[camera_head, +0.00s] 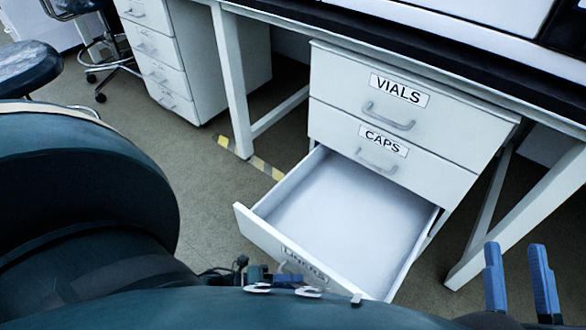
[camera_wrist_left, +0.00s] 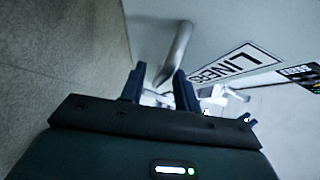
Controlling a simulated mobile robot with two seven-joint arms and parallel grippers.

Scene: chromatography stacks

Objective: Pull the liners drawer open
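The liners drawer (camera_head: 345,222) is the lowest of the unit's drawers. It is pulled well out and its white inside looks empty. Its label (camera_wrist_left: 235,65) shows in the left wrist view. My left gripper (camera_head: 272,277) is at the drawer's front, partly hidden by my arm. In the left wrist view its two dark fingers (camera_wrist_left: 159,80) stand apart, with the grey handle (camera_wrist_left: 176,50) reaching down between their tips. Gaps seem to show beside the handle; contact is unclear. My right gripper (camera_head: 521,283) is open and empty at the lower right.
The closed vials drawer (camera_head: 335,88) and caps drawer (camera_head: 335,130) are above. Desk legs (camera_head: 232,85) stand on both sides. Another drawer unit (camera_head: 230,60) and a stool (camera_head: 28,68) are at the upper left.

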